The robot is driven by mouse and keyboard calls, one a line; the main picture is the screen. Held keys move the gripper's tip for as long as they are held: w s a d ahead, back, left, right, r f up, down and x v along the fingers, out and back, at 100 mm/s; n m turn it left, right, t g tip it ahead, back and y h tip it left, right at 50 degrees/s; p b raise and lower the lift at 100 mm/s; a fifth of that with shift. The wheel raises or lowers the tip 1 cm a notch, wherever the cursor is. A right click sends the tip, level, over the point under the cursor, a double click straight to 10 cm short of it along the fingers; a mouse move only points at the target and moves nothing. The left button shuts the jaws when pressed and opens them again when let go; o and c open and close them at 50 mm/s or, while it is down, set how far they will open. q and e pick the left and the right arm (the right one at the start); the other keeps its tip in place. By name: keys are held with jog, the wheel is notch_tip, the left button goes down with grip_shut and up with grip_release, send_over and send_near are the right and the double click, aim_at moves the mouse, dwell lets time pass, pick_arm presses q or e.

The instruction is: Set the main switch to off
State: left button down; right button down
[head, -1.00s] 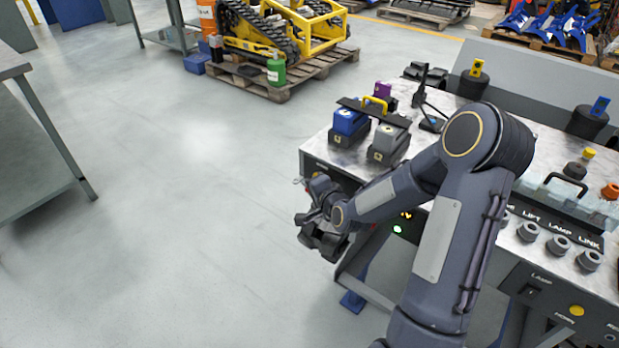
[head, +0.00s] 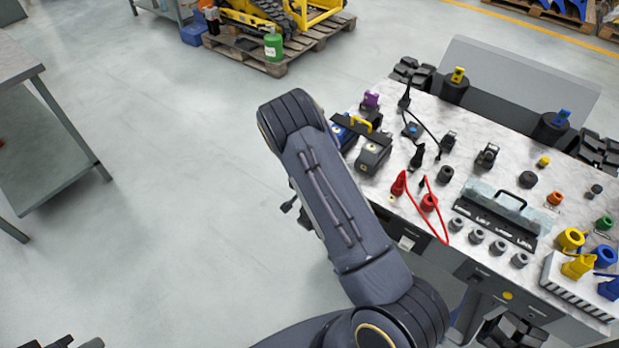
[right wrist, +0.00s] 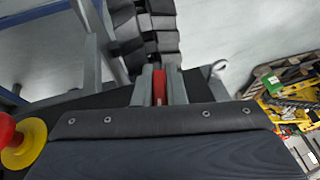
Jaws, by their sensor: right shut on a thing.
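In the right wrist view, a narrow red handle (right wrist: 160,86), which looks like the main switch's, stands between the two grey fingers of my right gripper (right wrist: 161,78). The fingers are shut on it. How far the handle is turned, and its markings, cannot be read. In the head view my right arm covers the left front of the console, so the switch is hidden there and only small dark parts show beside the arm. Dark parts at the bottom left edge look like my left gripper (head: 76,343), mostly cut off.
A red and yellow knob (right wrist: 22,142) is close by at the left of the right wrist view. The console top (head: 460,150) carries plugs, cables and several sockets. A grey bench (head: 50,130) stands at the left; the floor (head: 180,180) between is clear.

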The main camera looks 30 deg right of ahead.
pick_arm(q)
jog(key=shift+r+p, duration=1.4)
jog(key=shift+r, duration=0.65)
pick_arm(e)
jog(key=shift+n+g+h, duration=0.3)
jog(key=shift+g+h, duration=0.2)
jog(key=shift+g, duration=0.5)
jog(key=shift+s, duration=0.1)
pick_arm(q)
jog(key=shift+s, duration=0.1)
pick_arm(e)
jog(key=c, duration=1.5)
grip_release()
pick_arm(q)
jog(key=shift+f+b, duration=0.65)
pick_arm(e)
jog(key=shift+v, duration=3.9)
